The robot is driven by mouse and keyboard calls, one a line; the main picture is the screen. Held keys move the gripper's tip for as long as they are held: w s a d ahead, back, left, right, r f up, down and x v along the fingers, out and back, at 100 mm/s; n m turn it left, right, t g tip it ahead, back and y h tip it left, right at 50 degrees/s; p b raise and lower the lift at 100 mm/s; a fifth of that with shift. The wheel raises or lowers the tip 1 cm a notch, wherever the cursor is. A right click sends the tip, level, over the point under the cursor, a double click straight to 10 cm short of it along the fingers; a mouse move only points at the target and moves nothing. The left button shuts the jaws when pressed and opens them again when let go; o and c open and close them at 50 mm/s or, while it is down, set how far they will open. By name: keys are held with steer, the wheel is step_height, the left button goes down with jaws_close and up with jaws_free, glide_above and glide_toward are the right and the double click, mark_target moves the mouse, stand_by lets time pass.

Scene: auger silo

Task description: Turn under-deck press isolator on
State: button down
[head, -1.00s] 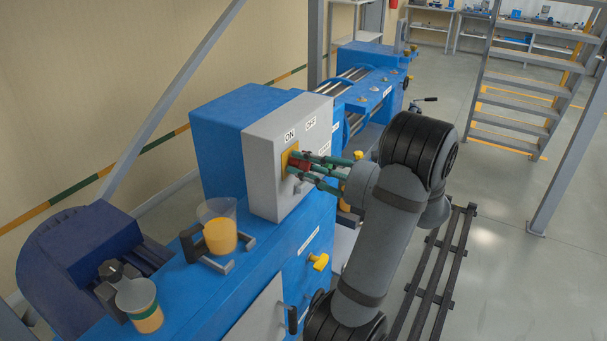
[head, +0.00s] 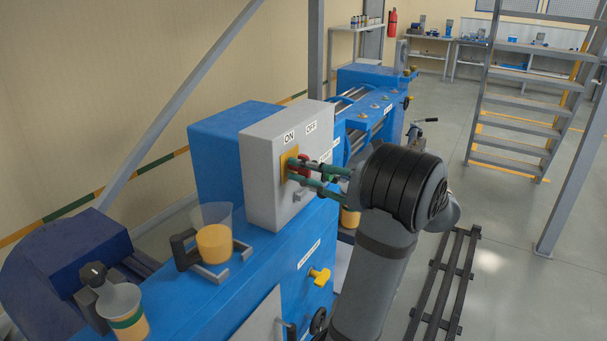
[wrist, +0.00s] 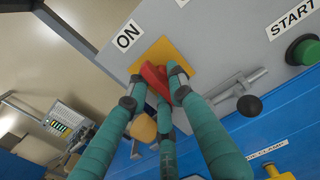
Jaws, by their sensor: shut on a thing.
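A red rotary handle (wrist: 156,80) sits on a yellow plate (wrist: 170,52) on the front of a grey box (head: 262,185). The yellow plate also shows in the head view (head: 284,163). An ON label (wrist: 127,37) is beside the plate, and an OFF label (head: 312,126) is further right along the box's top edge. My gripper (wrist: 153,93), with green fingers, is shut on the red handle; it also shows in the head view (head: 303,172). The fingers partly hide the handle, so its exact angle is hard to tell.
A grey lever with a black knob (wrist: 249,105) and a green START button (wrist: 303,52) are right of the handle. A yellow knob (head: 319,277) is on the blue machine below. A clear cup with orange contents (head: 214,240) stands left of the box.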

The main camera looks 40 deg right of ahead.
steer(key=shift+a, duration=0.1)
stand_by(0.3)
steer(key=c, duration=1.7)
jaws_free()
steer(key=shift+o, duration=0.2)
steer(key=v, duration=1.2)
steer(key=x, duration=1.2)
steer(key=shift+s, duration=0.1)
